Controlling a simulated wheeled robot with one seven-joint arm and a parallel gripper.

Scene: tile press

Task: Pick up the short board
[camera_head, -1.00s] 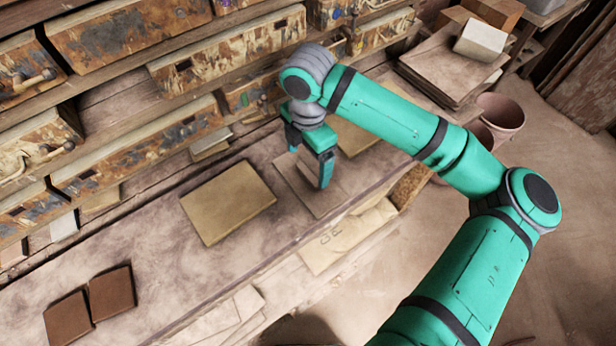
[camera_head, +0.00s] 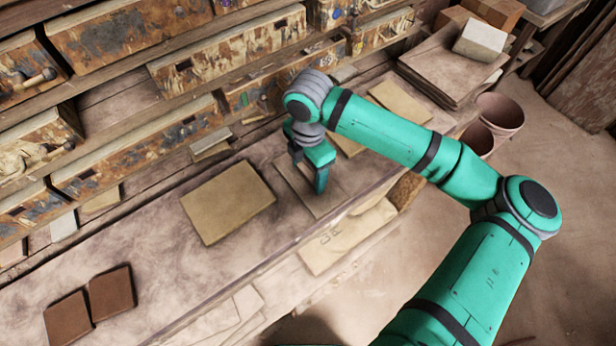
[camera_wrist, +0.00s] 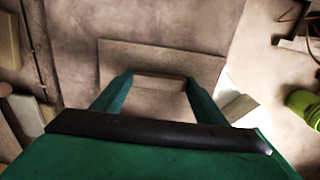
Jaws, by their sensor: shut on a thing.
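The short board (camera_wrist: 158,86) shows in the wrist view as a small wooden piece between my fingertips, over a larger flat grey-brown board. My gripper (camera_wrist: 158,88) is shut on it, with one finger at each end. In the head view my gripper (camera_head: 319,184) points down over the flat board (camera_head: 300,190) on the bench. There the short board is mostly hidden by the fingers. I cannot tell whether it touches the flat board below.
A tan board (camera_head: 228,203) lies on the bench to the left, and two brown pieces (camera_head: 110,293) lie at the lower left. A stack of boards with a pale block (camera_head: 480,40) stands at upper right. Drawers (camera_head: 130,150) line the back. Buckets (camera_head: 500,112) stand at right.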

